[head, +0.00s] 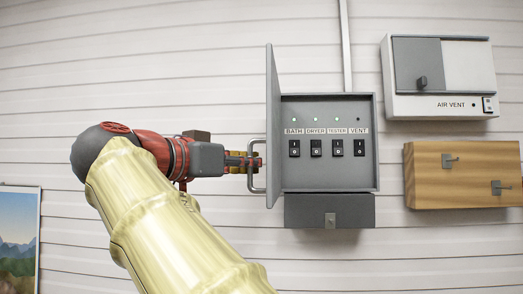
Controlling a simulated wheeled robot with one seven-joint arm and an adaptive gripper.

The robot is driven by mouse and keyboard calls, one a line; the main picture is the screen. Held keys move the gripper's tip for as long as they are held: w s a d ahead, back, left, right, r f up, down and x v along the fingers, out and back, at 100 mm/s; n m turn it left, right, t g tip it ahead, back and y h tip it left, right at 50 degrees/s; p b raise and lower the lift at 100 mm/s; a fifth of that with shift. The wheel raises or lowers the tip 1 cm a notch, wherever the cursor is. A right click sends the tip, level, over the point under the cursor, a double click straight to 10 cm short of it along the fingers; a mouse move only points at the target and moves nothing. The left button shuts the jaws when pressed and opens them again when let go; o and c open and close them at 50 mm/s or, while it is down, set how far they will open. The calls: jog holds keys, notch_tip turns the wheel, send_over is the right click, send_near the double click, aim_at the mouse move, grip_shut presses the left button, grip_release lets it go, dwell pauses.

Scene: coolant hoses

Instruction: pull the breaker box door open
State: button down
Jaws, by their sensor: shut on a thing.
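The grey breaker box (328,170) hangs on the wall near the middle of the head view. Its door (272,125) stands swung out on the left side, seen almost edge-on, so the inside panel shows. The panel has switches labelled BATH, DRYER, TESTER and VENT, with green lights over the first three. The door handle (253,187) is a metal bar on the door's outer face. My gripper (257,162) reaches in from the left and is shut on the handle; its fingertips are small and partly hidden there.
A grey box (330,211) with a small latch sits directly under the breaker box. At the right are a white air vent unit (440,104) and a wooden board with hooks (425,175). A conduit (346,45) runs up the wall. A picture (18,240) hangs at the lower left.

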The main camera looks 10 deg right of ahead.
jog(key=shift+w+a+f+g+p, duration=0.1)
jog(key=shift+w+a+g+p, duration=0.2)
jog(key=shift+a, duration=0.25)
jog(key=c, duration=2.3)
grip_release()
jog(key=shift+s+a, duration=0.2)
jog(key=shift+s, duration=0.05)
jog(key=shift+d, duration=0.15)
jog(key=v, duration=1.2)
jog(key=shift+w+f, duration=0.1)
